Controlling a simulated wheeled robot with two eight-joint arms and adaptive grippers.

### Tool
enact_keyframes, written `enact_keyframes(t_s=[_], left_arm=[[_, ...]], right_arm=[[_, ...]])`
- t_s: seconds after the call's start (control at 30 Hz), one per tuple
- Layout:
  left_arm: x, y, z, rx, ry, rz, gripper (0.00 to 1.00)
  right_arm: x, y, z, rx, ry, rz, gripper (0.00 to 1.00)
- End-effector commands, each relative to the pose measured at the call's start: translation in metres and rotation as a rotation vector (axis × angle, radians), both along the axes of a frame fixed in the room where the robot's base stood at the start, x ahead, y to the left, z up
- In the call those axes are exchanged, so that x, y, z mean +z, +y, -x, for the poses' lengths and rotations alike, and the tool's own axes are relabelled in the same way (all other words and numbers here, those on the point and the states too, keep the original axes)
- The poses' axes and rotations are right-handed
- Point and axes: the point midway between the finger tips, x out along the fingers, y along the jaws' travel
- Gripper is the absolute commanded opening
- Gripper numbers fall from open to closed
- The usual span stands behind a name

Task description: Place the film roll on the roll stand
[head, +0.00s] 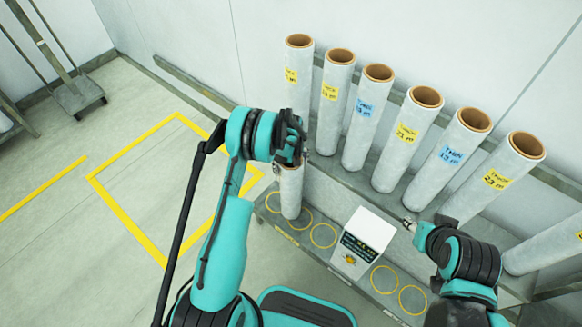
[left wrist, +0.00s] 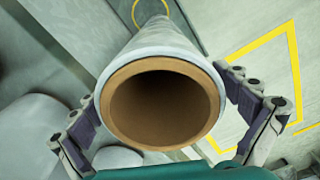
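A whitish film roll (head: 291,191) with a brown core hangs or stands upright under my left gripper (head: 290,160). In the left wrist view I look into the open end of this film roll (left wrist: 165,105), with the fingers of my left gripper (left wrist: 158,88) against both sides. Its lower end is at the low grey bench (head: 341,267) marked with yellow rings; I cannot tell if it touches. I cannot tell which piece is the roll stand. My right gripper (head: 410,225) is small in view beside the bench, and its finger opening is unclear.
Several upright labelled rolls (head: 398,140) stand in a row along the wall. A white box with a dark display (head: 363,243) sits on the low bench. A yellow floor outline (head: 135,215) encloses clear floor at left. A trolley (head: 78,95) stands at the far left.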

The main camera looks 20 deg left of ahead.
Motion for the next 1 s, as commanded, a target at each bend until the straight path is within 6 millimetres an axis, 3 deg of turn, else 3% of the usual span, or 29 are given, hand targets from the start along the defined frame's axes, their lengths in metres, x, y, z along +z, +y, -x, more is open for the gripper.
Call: enact_keyframes(t_s=[0.33,0.7,1.0], left_arm=[[0.011,0.0,0.0,0.0,0.0,0.0,1.0],[0.09,0.0,0.0,0.0,0.0,0.0,1.0],[0.125,-0.001,0.0,-0.004,-0.003,0.0,1.0]], right_arm=[[0.006,0.0,0.0,0.0,0.0,0.0,0.4],[0.028,0.0,0.0,0.0,0.0,0.0,0.4],[0.035,0.0,0.0,0.0,0.0,0.0,0.4]])
